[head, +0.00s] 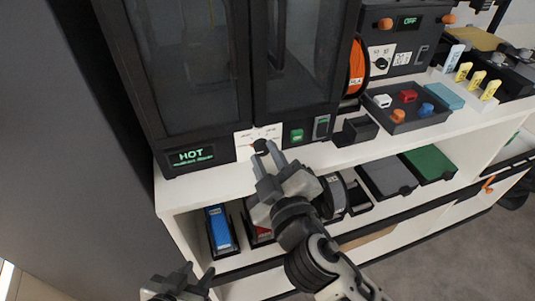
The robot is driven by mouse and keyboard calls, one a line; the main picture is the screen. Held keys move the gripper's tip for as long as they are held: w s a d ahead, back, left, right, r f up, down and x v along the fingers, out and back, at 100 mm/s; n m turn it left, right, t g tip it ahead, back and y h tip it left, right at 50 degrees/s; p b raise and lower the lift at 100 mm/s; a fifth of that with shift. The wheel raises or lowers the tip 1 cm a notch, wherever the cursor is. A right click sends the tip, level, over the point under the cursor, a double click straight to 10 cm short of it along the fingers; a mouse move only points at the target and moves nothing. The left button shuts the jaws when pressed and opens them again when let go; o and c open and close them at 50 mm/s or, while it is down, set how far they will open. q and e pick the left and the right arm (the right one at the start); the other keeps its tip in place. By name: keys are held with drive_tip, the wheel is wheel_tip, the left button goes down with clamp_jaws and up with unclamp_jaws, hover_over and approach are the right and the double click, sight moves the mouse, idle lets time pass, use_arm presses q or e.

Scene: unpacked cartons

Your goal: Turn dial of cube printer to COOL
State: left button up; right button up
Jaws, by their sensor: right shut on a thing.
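The cube printer (210,171) is a dark cabinet with two glazed doors. Its lit green display (191,155) reads HOT. Beside the display is a white label plate (245,138) with a small black dial (260,146); the print on the plate is too small to read. My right gripper (265,160) reaches up from below and is shut on the dial, with its fingers partly covering it. My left gripper (199,272) is at the bottom edge, in front of the shelf; its fingers stand apart with nothing visible between them.
A second machine (405,62) with an OFF display stands at the back right. A tray (398,118) with coloured pieces and a row of yellow tags (477,79) share the white counter (345,154). Bins with a blue box (219,227) and spools fill the shelf below.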

drive_tip(key=shift+r+n, duration=0.1)
drive_tip(key=shift+n, duration=0.3)
drive_tip(key=o, duration=1)
